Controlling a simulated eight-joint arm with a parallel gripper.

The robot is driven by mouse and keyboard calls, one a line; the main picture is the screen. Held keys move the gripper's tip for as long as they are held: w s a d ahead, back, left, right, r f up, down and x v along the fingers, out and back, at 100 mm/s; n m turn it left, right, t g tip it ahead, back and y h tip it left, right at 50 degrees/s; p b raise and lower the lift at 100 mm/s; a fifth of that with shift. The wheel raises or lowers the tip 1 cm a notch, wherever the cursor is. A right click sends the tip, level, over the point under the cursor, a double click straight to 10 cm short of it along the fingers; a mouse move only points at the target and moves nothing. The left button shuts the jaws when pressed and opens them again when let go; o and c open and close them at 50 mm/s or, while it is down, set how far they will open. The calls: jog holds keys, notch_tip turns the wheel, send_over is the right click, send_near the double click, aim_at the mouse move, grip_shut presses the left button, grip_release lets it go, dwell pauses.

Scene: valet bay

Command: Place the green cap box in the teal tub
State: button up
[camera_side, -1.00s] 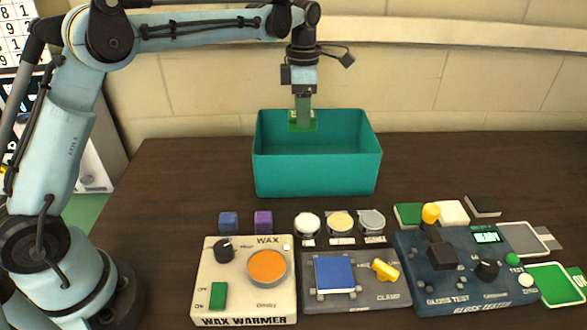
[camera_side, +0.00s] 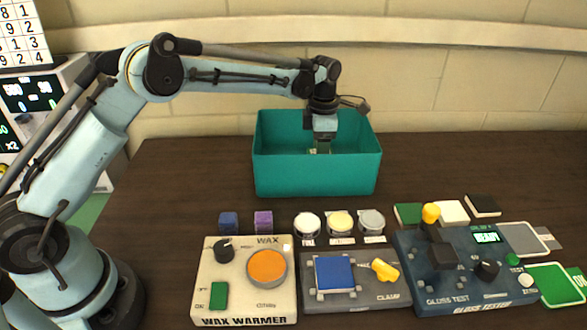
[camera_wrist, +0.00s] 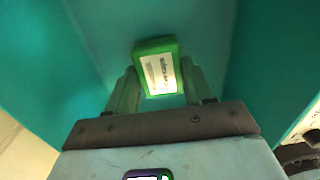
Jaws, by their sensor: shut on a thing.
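The teal tub (camera_side: 316,176) stands open at the back of the dark table. My gripper (camera_side: 321,150) reaches down into it from above, its fingertips mostly hidden behind the front wall in the side view. In the wrist view my gripper (camera_wrist: 161,84) is shut on the green cap box (camera_wrist: 158,66), a green block with a white printed label on its face. Teal walls surround the box there. The box cannot be made out in the side view, and I cannot tell whether it touches the tub floor.
In front of the tub stand blue and purple cubes (camera_side: 263,222), several small round pots (camera_side: 340,222), the wax warmer (camera_side: 245,305), the clamp unit (camera_side: 350,295) and the gloss tester (camera_side: 440,275). Flat panels (camera_side: 452,212) lie at right. The table beside the tub is clear.

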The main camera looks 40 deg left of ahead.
jog(key=shift+f, duration=0.7)
jog(key=shift+f, duration=0.1)
jog(key=o, duration=1)
